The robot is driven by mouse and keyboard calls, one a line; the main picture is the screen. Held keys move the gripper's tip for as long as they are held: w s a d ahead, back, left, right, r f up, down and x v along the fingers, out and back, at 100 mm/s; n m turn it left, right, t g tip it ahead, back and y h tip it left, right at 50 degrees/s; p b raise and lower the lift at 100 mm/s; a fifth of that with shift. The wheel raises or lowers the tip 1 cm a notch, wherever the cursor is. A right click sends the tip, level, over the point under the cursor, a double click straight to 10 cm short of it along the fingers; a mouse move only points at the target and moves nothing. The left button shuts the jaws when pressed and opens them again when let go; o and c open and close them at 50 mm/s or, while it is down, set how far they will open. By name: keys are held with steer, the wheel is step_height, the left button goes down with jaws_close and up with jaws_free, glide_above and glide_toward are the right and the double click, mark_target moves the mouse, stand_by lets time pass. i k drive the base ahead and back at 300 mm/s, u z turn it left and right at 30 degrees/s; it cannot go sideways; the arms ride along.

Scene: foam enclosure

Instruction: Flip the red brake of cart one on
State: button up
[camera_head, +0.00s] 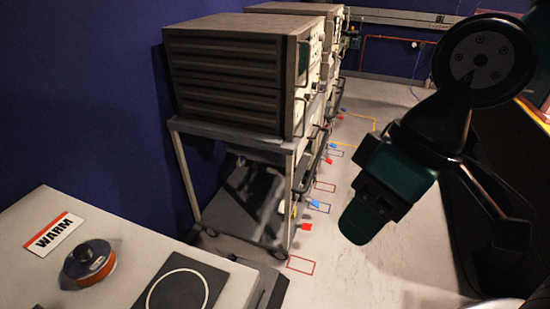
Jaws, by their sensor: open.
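The nearest cart (185,125) is a grey-topped frame on casters with a large slatted grey unit on it. No number is readable on it. A small red brake pedal (305,227) sticks out low at its near right corner, by the floor. A blue pedal (313,203) sticks out just behind it. I cannot tell the position of either pedal. My gripper (378,200), dark green and black, hangs in the right half, right of the pedals and apart from them. It is open and seems empty. Its fingertips are partly hard to make out against the dark background.
More carts (290,10) stand behind, with another red pedal (328,161) and blue pedals low down. Red and blue rectangles (301,265) mark the floor. A bench with a WARM sign (54,234) and orange spool (90,262) is front left. Pale floor (365,275) lies clear right of the carts.

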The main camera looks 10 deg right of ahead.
mark_target(308, 227)
steer(key=z, duration=1.75)
steer(key=i, duration=1.2)
steer(key=u, duration=2.5)
